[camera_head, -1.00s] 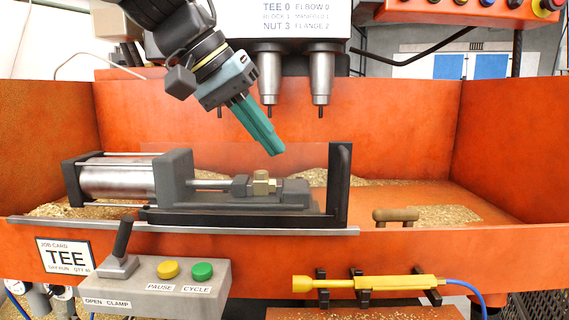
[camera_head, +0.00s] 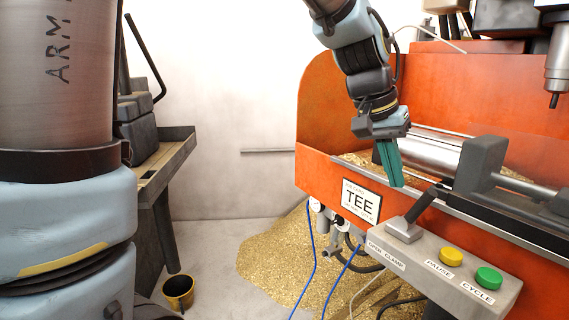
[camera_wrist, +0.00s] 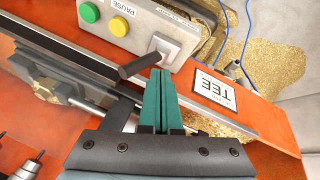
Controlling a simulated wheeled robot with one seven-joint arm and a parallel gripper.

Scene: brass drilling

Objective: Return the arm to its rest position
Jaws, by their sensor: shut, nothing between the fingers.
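My gripper (camera_head: 391,164) has teal fingers that are shut with nothing between them. In the head view it hangs in front of the left end of the orange machine bed, above the job card marked TEE (camera_head: 361,201) and left of the clamp cylinder (camera_head: 436,155). In the wrist view the closed fingers (camera_wrist: 160,92) point toward the clamp lever (camera_wrist: 140,65); I cannot tell the exact gap between them. The brass fitting in the clamp is outside the head view now.
The control box carries the lever (camera_head: 423,208), a yellow button (camera_head: 451,256) and a green button (camera_head: 488,278). A drill spindle (camera_head: 557,70) hangs at upper right. Brass chips (camera_head: 272,262) cover the floor. A dark bench (camera_head: 160,160) and a bucket (camera_head: 179,291) stand left.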

